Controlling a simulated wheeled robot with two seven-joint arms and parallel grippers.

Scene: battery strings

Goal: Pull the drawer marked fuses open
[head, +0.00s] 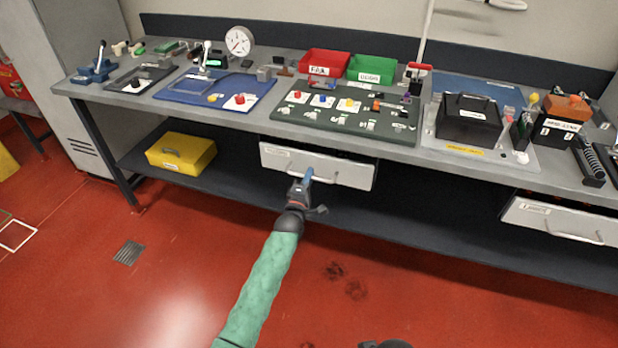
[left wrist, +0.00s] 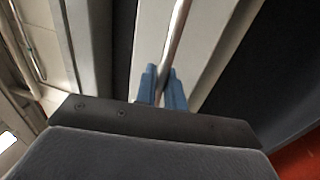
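A light grey drawer (head: 340,168) with a bar handle (head: 322,178) hangs under the bench, left of the middle in the head view. Its small label is too small to read. My left gripper (head: 304,178) is at this handle. In the left wrist view the blue fingers (left wrist: 165,88) stand on both sides of the handle bar (left wrist: 178,30), close against it, and look shut on it. A second grey drawer (head: 560,222) hangs at the right; its label is not clearly legible.
A yellow box (head: 181,152) stands on the lower shelf (head: 230,185), left of the drawer. The bench top (head: 250,122) above carries trays, red and green bins and a black battery box (head: 468,120).

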